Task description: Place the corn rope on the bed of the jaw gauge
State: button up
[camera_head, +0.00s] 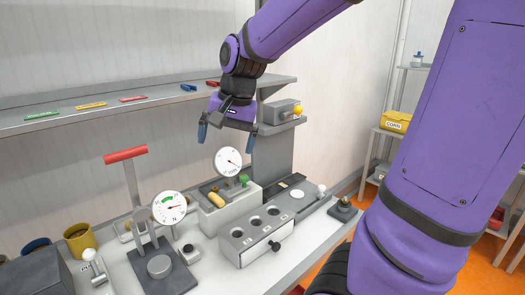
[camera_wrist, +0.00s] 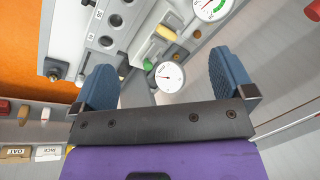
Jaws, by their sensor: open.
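The corn rope (camera_head: 217,199) looks like a short yellow cylinder. It lies on top of the jaw gauge (camera_head: 224,216), a pale box with a round white dial (camera_head: 228,161) and a green knob (camera_head: 244,180). In the wrist view the yellow piece (camera_wrist: 167,33) is above the dial (camera_wrist: 169,77). I cannot tell whether it rests fully in the bed. My gripper (camera_head: 229,138) is open and empty, raised above and behind the gauge. In the wrist view its blue fingers (camera_wrist: 167,80) stand wide apart with nothing between them.
A dial gauge with a red-handled lever (camera_head: 125,155) stands to the left. A grey block with several round holes (camera_head: 256,238) is in front at the right. A shelf (camera_head: 120,110) runs along the back wall. A yellow CORN bin (camera_head: 396,121) is at the right.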

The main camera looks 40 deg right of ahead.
jog(key=s+a+r+n+t+h, duration=0.1)
jog(key=s+a+r+n+t, duration=0.1)
jog(key=s+n, duration=0.6)
jog(key=s+a+r, duration=0.1)
jog(key=s, duration=0.6)
jog(key=shift+s+t+h, duration=0.15)
jog(key=shift+t+h, duration=0.15)
